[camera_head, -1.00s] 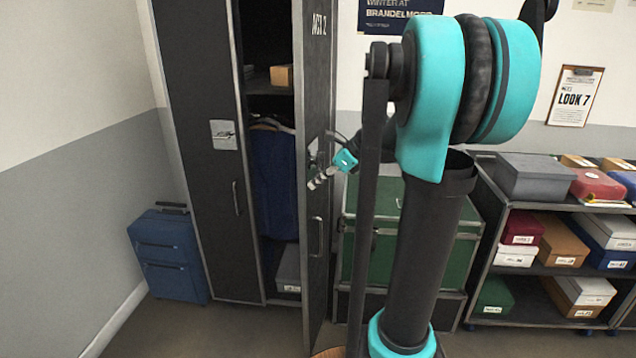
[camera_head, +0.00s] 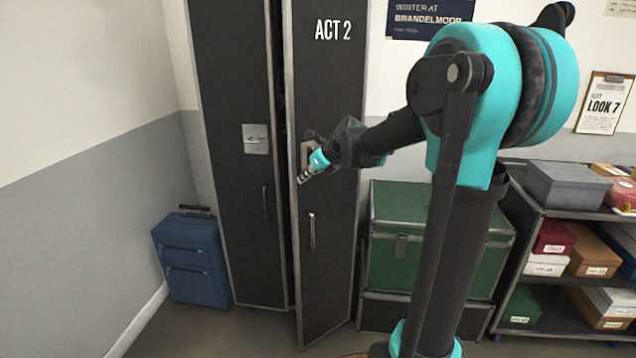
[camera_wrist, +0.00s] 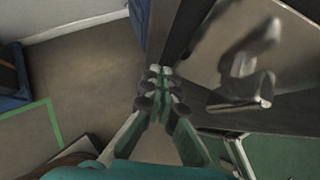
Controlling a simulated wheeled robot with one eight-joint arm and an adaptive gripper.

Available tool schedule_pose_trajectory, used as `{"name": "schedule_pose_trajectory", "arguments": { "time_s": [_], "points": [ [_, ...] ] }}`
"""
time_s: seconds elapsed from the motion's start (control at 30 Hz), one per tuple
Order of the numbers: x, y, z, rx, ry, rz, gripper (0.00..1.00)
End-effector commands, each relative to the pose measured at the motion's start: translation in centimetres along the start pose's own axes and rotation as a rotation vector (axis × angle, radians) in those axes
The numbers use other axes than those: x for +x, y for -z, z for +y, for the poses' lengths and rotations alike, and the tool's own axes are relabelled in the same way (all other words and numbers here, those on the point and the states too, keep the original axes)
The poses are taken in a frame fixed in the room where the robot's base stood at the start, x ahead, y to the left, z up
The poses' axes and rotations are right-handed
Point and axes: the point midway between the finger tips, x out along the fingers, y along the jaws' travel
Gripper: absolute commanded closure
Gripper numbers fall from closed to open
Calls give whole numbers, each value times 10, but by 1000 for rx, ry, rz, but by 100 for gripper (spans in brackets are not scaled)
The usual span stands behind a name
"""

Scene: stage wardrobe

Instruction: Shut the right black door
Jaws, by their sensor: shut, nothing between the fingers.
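The right black door (camera_head: 325,190), marked "ACT 2", stands slightly ajar, with a narrow dark gap along its left edge beside the left black door (camera_head: 238,170). It has a vertical metal handle (camera_head: 311,232). My gripper (camera_head: 303,178) is shut and empty, at the front of the right door near its free edge, above the handle. In the wrist view the shut fingertips (camera_wrist: 158,75) are close to the door edge; I cannot tell whether they touch it. The wardrobe's inside is almost wholly hidden.
A blue suitcase (camera_head: 190,258) stands on the floor left of the wardrobe. A green trunk (camera_head: 398,262) stands right of the door. A shelf rack (camera_head: 535,255) with several boxes is at the right. Bare floor lies in front of the suitcase.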

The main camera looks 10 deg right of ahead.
Motion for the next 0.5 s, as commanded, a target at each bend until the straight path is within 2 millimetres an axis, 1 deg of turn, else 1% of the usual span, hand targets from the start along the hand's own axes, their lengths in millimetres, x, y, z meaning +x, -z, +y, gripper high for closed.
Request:
{"name": "schedule_pose_trajectory", "arguments": {
  "time_s": [0.03,0.27,0.5],
  "points": [
    [9,-9,-1,-4,-3,0,100],
    [50,-49,-14,-5,-4,0,100],
    [90,-89,-40,-4,-4,1,100]
  ]
}}
